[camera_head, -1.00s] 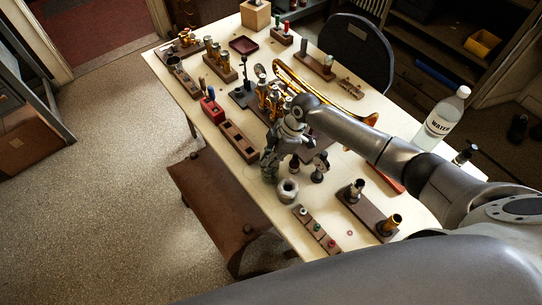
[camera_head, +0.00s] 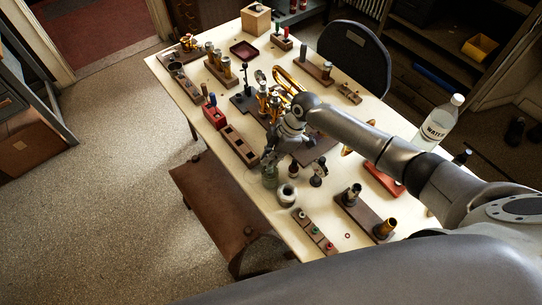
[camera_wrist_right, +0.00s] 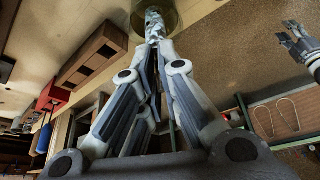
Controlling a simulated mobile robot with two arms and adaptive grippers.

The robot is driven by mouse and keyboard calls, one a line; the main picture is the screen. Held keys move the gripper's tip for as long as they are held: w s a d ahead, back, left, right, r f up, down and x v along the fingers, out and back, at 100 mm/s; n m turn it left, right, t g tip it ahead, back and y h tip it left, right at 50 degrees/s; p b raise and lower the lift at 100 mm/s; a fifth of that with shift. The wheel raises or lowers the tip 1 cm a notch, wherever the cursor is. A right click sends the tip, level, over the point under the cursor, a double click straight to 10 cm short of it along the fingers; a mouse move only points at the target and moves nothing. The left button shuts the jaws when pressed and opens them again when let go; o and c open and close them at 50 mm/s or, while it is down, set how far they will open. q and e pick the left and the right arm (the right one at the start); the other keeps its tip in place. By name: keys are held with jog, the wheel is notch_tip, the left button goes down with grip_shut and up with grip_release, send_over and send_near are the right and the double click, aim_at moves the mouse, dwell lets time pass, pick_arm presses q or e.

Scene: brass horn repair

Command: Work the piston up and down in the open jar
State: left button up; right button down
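The open jar (camera_head: 269,180) is a small greenish glass jar near the left edge of the table. In the right wrist view, its olive-tinted rim (camera_wrist_right: 174,17) shows at the top. My right gripper (camera_head: 272,165) is over the jar in the head view. In the wrist view its fingertips (camera_wrist_right: 154,27) come together at the jar mouth around a small silvery piece, which looks like the piston (camera_wrist_right: 153,16). The fingers hide most of it, and its depth in the jar is hard to tell. My left gripper (camera_wrist_right: 299,42) shows small at the right of the wrist view, empty, fingers apart.
A pale round pot (camera_head: 287,195) stands close beside the jar. Dark stands, a block with small colored parts (camera_head: 314,230) and a brown slotted block (camera_head: 238,146) surround it. A brass horn (camera_head: 285,80) lies beyond my arm. A water bottle (camera_head: 440,122) stands at the right.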

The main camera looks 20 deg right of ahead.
jog(key=shift+r+p, duration=2.2)
jog(key=shift+r, duration=0.35)
notch_tip(320, 180, up, 2)
jog(key=shift+r+p, duration=0.25)
jog(key=shift+p, duration=0.1)
